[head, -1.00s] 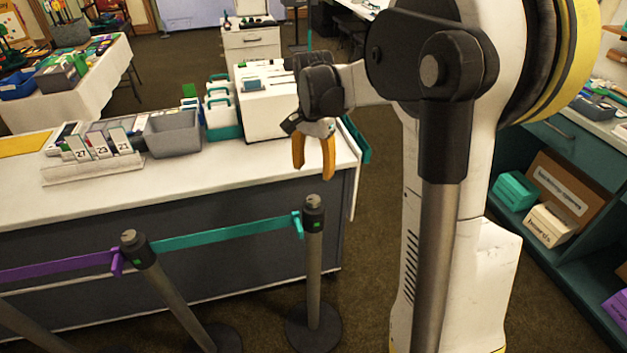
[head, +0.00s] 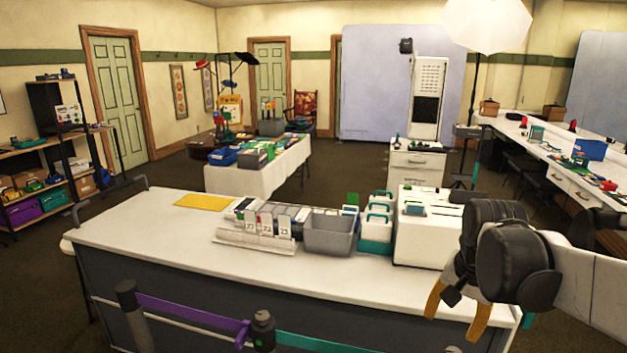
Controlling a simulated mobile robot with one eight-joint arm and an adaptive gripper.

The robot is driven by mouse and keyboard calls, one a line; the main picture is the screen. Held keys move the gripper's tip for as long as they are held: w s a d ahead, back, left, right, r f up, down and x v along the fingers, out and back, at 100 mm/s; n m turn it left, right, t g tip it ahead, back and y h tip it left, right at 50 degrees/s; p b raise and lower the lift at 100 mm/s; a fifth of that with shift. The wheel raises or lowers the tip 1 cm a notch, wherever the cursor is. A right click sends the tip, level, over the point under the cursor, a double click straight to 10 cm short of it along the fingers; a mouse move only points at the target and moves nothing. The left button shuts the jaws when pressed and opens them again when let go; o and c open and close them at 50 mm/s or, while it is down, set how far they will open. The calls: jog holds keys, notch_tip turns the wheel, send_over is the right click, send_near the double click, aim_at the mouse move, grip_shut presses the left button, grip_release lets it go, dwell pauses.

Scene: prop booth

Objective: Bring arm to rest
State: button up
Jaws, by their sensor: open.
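My gripper (head: 456,318) is in the head view at the lower right, with its two orange fingers pointing down and spread apart. It is open, with nothing between the fingers. It shows in front of the right end of the white counter (head: 140,226). My black wrist and white arm reach in from the right edge.
On the counter stand a grey bin (head: 330,236), a number-card rack (head: 255,238), teal-handled white boxes (head: 377,222), a white box unit (head: 424,238) and a yellow sheet (head: 204,202). Belt posts (head: 263,332) line the counter's front. The counter's left part is mostly clear.

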jog(key=s+a+n+t, duration=0.4)
jog(key=s+a+n, duration=0.4)
jog(key=s, duration=0.4)
jog(key=shift+a+f+t, duration=0.25)
jog(key=shift+a+t, duration=0.1)
jog(key=shift+t, duration=0.05)
